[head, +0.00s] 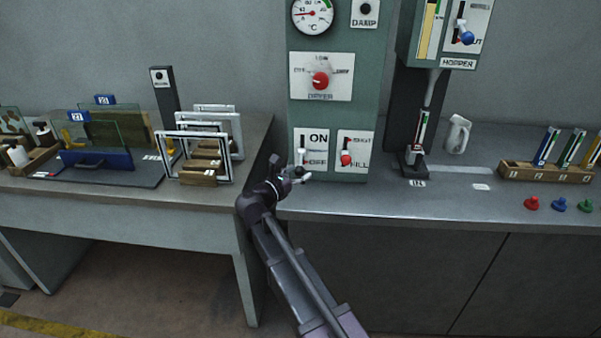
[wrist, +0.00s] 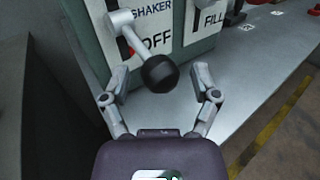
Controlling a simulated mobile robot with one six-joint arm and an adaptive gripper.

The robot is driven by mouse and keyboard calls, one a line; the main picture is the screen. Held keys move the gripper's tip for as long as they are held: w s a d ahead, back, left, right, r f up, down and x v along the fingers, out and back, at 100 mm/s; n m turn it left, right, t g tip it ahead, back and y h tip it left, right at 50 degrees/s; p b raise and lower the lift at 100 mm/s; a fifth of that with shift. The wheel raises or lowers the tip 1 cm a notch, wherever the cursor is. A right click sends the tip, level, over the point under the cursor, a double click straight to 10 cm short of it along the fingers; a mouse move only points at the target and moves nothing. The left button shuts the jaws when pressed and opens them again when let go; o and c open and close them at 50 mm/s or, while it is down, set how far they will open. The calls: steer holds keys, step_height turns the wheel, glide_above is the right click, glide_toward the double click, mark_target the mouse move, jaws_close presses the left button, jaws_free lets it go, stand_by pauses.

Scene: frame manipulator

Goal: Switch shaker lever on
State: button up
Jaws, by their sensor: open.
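The shaker lever has a grey metal stem and a round black knob (wrist: 158,72) in the wrist view. It slopes down beside the word OFF on its white plate (wrist: 148,20). In the head view the same plate, marked ON and OFF (head: 318,140), is low on the green panel, and the knob is hard to separate from my gripper. My gripper (wrist: 160,97) is open, with its fingers apart on either side of and just short of the knob. In the head view my gripper (head: 299,172) is at the panel's lower left.
The fill lever with a red knob (head: 346,159) is just right of the shaker plate. A red dryer dial (head: 320,80) is above. Framed screens (head: 236,130) stand on the left table. The grey bench top (head: 400,198) is clear in front of the panel.

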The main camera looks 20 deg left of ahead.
steer(key=shift+w+d, duration=0.15)
steer(key=shift+w, duration=0.15)
jaws_close()
